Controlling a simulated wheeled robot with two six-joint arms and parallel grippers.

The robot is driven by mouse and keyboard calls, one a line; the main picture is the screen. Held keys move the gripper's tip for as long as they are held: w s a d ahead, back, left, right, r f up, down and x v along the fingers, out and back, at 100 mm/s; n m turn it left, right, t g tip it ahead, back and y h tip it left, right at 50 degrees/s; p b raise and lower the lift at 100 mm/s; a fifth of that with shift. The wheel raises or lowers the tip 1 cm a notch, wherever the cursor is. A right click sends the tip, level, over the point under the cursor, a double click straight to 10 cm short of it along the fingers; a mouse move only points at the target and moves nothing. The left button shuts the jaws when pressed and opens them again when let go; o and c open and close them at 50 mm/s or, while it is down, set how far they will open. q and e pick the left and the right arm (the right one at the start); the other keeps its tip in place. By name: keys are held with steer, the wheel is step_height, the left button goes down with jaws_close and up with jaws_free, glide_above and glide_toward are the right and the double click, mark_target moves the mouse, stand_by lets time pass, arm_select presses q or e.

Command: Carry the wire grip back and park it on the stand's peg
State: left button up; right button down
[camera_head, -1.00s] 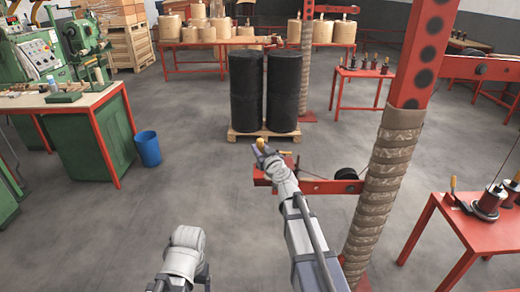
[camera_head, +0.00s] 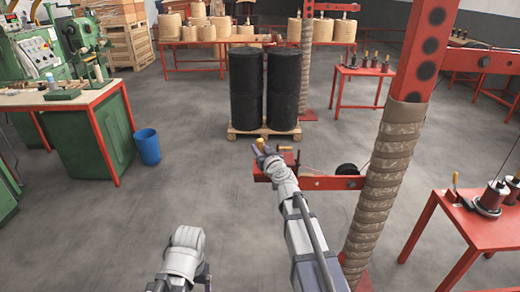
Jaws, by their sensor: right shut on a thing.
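My right gripper (camera_head: 261,150) is at the end of the arm that reaches up the middle of the view. It is shut on the wire grip, of which a small yellow-orange part (camera_head: 260,142) shows at the fingertips. The rest of the grip is hidden or too small to make out. Just behind and around the gripper is a red block (camera_head: 288,157) at the left end of a low red beam (camera_head: 335,183). I cannot tell whether the grip touches it, and no peg stands out clearly. My left arm shows at the bottom, but its gripper does not.
A red post (camera_head: 425,50) with a wrapped lower part (camera_head: 378,190) stands right of my arm. A red table (camera_head: 470,225) with spools is at the right. Black drums (camera_head: 245,92) stand on a pallet behind. A blue bin (camera_head: 147,147) is left.

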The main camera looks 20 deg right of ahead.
steer(key=shift+f+b, duration=0.85)
steer(key=shift+b, duration=0.05)
stand_by(0.3)
steer(key=c, duration=0.5)
jaws_free()
steer(key=s, duration=0.7)
steer(key=shift+s+d+r+p, duration=0.25)
steer(key=shift+s+r+p, duration=0.1)
steer(key=shift+r+p, duration=0.05)
